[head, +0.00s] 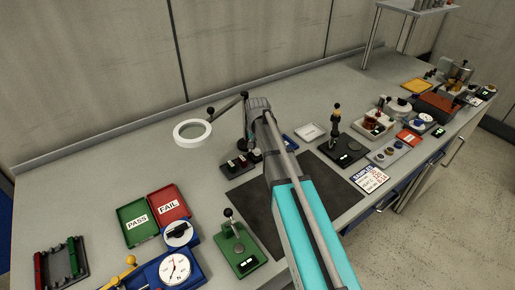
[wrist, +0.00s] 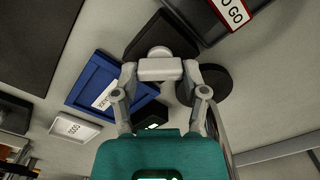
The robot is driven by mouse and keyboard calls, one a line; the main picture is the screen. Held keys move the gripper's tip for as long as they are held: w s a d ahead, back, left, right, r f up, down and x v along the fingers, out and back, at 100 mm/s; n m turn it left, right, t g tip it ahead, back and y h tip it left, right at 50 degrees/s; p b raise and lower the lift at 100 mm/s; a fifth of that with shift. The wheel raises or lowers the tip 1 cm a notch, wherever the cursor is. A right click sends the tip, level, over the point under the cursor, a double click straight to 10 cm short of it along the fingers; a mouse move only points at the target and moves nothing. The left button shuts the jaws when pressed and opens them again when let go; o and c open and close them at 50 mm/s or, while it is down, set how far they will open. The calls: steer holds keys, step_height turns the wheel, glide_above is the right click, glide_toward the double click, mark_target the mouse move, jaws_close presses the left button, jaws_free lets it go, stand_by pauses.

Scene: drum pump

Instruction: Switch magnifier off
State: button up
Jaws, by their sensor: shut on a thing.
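The magnifier (head: 192,134) is a white ring on a jointed dark arm at the left of the bench in the head view. Its ring hangs above the bench, and its post stands just left of my gripper (head: 258,104). In the wrist view my gripper (wrist: 160,72) is shut on a pale block (wrist: 160,69), which spans the space between its fingers. A pale round knob shows just beyond it, against a dark box (wrist: 158,32). A dark round disc (wrist: 204,86) lies beside the right finger. I cannot tell which part is the magnifier's switch.
A blue tray (wrist: 92,78) and a white tray (wrist: 75,129) lie left of the gripper in the wrist view. A green toggle fixture (head: 238,250) and PASS tray (head: 136,222) stand nearer. The dark mat is mostly clear.

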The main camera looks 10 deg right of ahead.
steer(key=o, duration=1.2)
steer(key=shift+c, duration=0.2)
steer(key=shift+m, duration=0.3)
